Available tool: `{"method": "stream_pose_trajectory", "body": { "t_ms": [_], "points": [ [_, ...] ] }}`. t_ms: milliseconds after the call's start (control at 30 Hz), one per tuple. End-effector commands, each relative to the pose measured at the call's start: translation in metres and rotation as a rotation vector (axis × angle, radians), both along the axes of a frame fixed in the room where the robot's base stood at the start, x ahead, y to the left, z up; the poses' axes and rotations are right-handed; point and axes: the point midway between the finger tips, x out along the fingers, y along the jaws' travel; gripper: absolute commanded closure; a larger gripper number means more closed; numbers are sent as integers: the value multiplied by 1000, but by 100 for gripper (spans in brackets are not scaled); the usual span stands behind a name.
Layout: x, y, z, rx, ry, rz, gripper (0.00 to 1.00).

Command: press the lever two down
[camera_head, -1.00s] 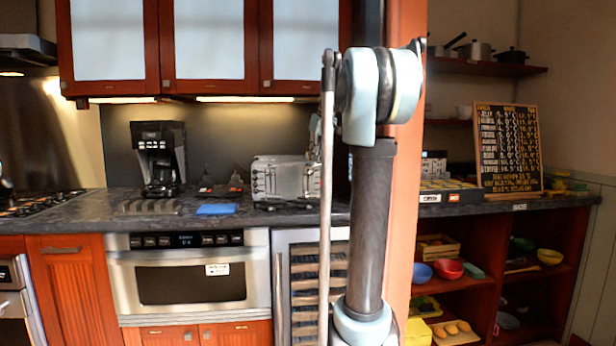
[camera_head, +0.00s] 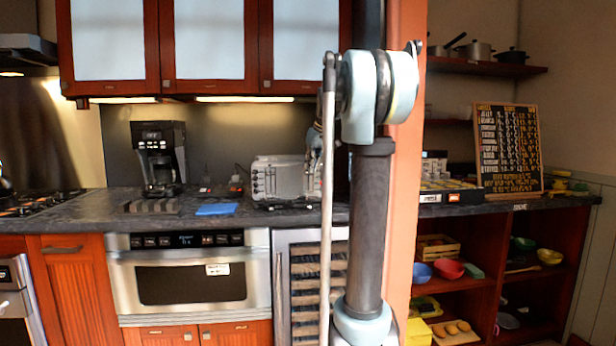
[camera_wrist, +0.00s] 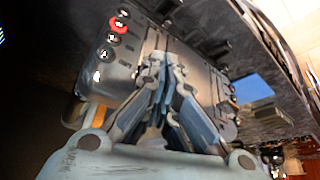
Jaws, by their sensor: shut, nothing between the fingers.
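The silver toaster (camera_head: 283,178) stands on the dark counter, right of the coffee maker. In the wrist view its metal face (camera_wrist: 122,70) fills the middle, tilted, with a column of round buttons (camera_wrist: 113,40), one ringed in red. Narrow dark slots run down the face near my fingertips. My gripper (camera_wrist: 165,68) is shut and empty, its fingers close in front of this face. I cannot tell whether they touch it. The levers are not clearly made out, partly behind the fingers. In the head view my gripper (camera_head: 315,150) is at the toaster's right end, partly behind my arm.
A coffee maker (camera_head: 160,158) and a blue cloth-like item (camera_head: 216,209) are left of the toaster. Upper cabinets (camera_head: 210,45) hang above. A wooden post (camera_head: 406,190) stands right beside my arm. The counter's front edge is below the toaster.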

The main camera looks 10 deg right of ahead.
Motion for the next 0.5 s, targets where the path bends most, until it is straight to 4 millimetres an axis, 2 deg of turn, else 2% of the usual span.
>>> {"method": "stream_pose_trajectory", "body": {
  "t_ms": [500],
  "points": [
    [0, 0, -45, 0, 0, 0, 100]
  ]
}}
